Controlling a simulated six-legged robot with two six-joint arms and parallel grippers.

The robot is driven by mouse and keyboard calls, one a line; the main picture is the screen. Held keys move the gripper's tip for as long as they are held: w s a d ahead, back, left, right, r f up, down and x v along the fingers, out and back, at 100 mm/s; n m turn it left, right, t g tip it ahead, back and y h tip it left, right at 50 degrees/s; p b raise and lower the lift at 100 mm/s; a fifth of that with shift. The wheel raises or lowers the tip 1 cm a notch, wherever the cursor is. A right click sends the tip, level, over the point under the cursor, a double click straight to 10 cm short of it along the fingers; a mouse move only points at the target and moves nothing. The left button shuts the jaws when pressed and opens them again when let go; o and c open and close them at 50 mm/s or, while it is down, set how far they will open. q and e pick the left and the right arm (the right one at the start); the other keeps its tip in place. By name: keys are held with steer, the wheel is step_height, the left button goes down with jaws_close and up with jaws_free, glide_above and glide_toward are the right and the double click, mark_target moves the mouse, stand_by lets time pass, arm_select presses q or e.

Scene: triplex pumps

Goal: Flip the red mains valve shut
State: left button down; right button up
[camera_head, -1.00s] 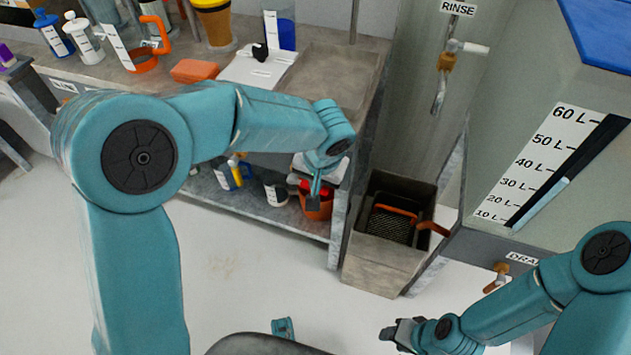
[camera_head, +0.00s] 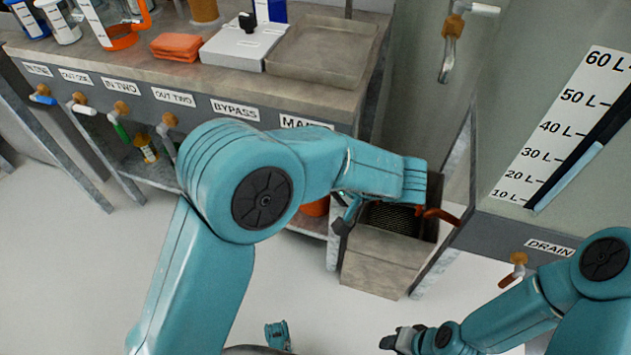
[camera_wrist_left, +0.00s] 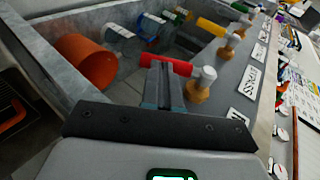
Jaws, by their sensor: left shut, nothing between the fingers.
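In the left wrist view the red mains valve lever (camera_wrist_left: 168,64) points out from its brass and white fitting (camera_wrist_left: 200,84) on the panel. My left gripper (camera_wrist_left: 160,72) is shut and empty. Its fingertips overlap the red lever in the picture; I cannot tell whether they touch it. In the head view my left arm hides the mains valve, and the mains label (camera_head: 306,123) is only partly visible above the arm. My right gripper (camera_head: 392,339) is low at the bottom, away from the bench; its jaw state is unclear.
A yellow lever (camera_wrist_left: 211,27) sits just beyond the red one, by the bypass label (camera_wrist_left: 248,83). An orange pot (camera_wrist_left: 86,62) stands on the shelf below. A drain basin (camera_head: 385,262) is right of the bench. Open floor lies in front.

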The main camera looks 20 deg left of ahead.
arm_select(q)
steer(key=shift+a+f+b, duration=1.2)
steer(key=shift+f+b, duration=0.2)
steer(key=shift+b, duration=0.05)
steer(key=shift+f, duration=0.1)
